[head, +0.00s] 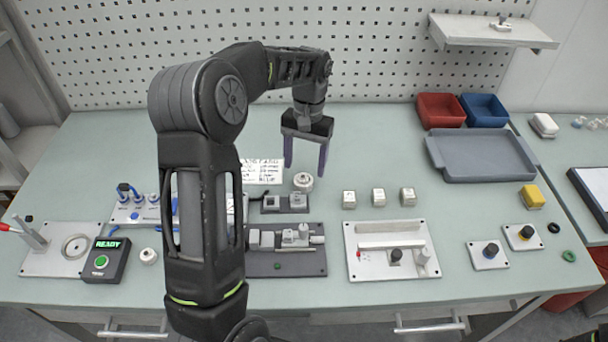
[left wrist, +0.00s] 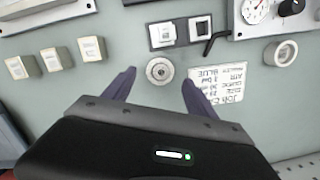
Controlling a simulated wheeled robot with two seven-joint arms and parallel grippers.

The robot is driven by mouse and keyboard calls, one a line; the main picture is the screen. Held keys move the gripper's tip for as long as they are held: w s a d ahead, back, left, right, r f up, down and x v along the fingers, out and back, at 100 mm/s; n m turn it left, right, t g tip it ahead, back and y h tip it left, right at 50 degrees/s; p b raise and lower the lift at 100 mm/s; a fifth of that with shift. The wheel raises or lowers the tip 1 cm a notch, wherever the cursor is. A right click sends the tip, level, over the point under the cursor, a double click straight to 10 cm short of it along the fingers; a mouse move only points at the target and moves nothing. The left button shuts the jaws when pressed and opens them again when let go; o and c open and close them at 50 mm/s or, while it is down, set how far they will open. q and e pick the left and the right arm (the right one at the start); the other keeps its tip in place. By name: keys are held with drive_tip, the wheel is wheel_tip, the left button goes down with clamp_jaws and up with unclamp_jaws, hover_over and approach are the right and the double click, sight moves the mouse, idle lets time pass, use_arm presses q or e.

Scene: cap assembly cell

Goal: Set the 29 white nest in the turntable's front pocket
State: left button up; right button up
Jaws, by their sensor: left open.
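My left gripper (head: 305,172) is open and empty, pointing down above the bench near a small round white piece (head: 303,182). In the left wrist view that piece (left wrist: 159,70) lies between and beyond the open fingers (left wrist: 155,90), with a round recess in its top. Three small white blocks (head: 379,197) with dark marks stand in a row to the right; the wrist view shows them at left (left wrist: 57,59). I cannot read a 29 on any piece. I cannot tell for sure which fixture is the turntable; a plate with a round ring (head: 47,262) lies at far left. My right gripper is not in view.
A dark two-square block (head: 285,210) and a dark fixture (head: 290,269) stand before the round piece. A white fixture plate (head: 385,272), grey tray (head: 470,174), red bin (head: 440,108) and blue bin (head: 484,108) are to the right. My left arm hides part of the bench.

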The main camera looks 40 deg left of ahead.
use_arm(q)
drive_tip(key=shift+w+r, duration=0.2)
drive_tip(key=shift+r, duration=1.45)
